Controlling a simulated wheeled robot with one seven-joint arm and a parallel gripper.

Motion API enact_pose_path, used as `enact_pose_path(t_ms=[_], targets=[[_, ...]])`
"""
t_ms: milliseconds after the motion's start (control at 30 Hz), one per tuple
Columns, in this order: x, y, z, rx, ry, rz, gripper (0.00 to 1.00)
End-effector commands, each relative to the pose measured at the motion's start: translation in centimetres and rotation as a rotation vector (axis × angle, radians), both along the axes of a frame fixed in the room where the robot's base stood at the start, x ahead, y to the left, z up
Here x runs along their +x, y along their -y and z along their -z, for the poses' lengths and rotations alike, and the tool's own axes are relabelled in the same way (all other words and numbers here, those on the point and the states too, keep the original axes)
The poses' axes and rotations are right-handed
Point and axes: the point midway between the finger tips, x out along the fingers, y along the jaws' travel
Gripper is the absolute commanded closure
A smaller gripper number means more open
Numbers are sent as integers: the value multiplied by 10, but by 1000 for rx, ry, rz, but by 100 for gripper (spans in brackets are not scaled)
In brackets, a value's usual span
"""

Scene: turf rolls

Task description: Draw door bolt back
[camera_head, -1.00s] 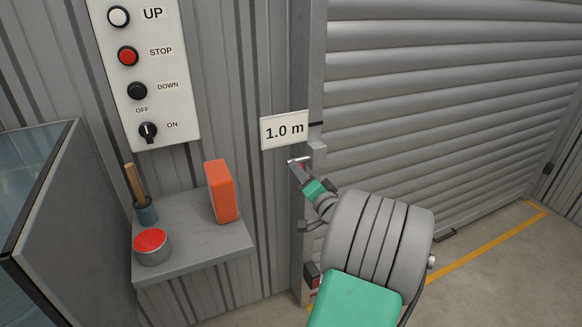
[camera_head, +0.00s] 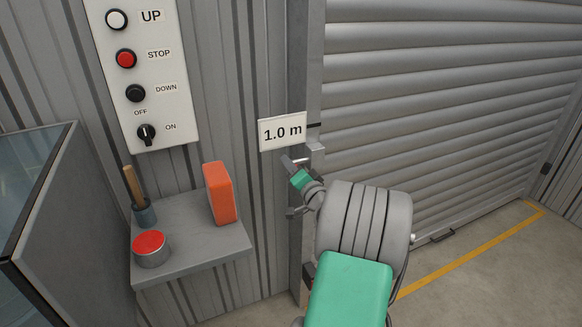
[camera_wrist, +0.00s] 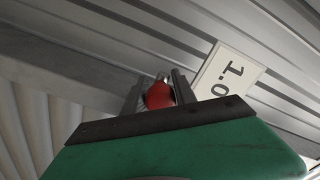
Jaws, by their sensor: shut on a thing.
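The roller door (camera_head: 430,110) is down, with a grey door post (camera_head: 313,90) at its left edge. The bolt shows as a small metal bar (camera_head: 300,161) on the post, just below the 1.0 m sign; my gripper hides much of it. My gripper (camera_head: 291,164) is at the bolt. In the wrist view my gripper (camera_wrist: 157,92) has its two fingers shut on the red bolt knob (camera_wrist: 159,95), which sits between them. How far the bolt reaches into its keeper cannot be seen.
The 1.0 m sign (camera_head: 283,131) is just above my gripper. A grey shelf (camera_head: 190,262) at left holds an orange block (camera_head: 219,192), a red-topped tin (camera_head: 150,248) and a brush (camera_head: 137,196). A control panel (camera_head: 145,75) hangs above.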

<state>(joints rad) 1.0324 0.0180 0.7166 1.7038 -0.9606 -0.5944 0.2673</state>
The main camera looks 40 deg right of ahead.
Motion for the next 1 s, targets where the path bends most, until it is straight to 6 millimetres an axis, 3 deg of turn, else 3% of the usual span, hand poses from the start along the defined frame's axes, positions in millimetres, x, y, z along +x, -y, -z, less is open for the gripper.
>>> enact_pose_path(t_ms=[200,1000], targets=[[0,0,0,-1,0,0,100],[0,0,0,-4,-1,1,100]])
